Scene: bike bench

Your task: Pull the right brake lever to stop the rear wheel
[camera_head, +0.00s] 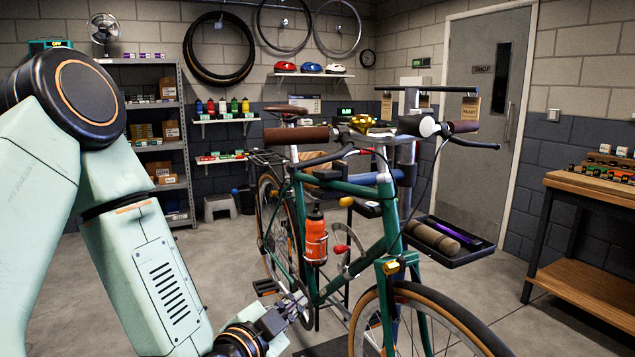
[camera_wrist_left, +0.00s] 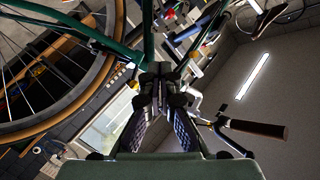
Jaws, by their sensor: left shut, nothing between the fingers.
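A green bike stands in the middle of the head view with its front towards me. A brown grip (camera_head: 297,135) is on the picture-left handlebar end, the bike's right side, with a dark brake lever (camera_head: 324,159) curving below it. Another lever (camera_head: 474,143) is under the picture-right grip (camera_head: 464,127). The rear wheel (camera_head: 268,222) is partly hidden behind the frame. My left gripper (camera_head: 292,308) is low beside the crank, well below the handlebar and apart from both levers. In the left wrist view its fingers (camera_wrist_left: 161,78) are closed together and empty. My right gripper is not visible.
The front wheel (camera_head: 440,325) is at the lower right. An orange bottle (camera_head: 315,237) sits on the frame. A dark tray (camera_head: 452,250) holds a roll and a purple item beside the bike. A wooden bench (camera_head: 595,191) stands far right.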

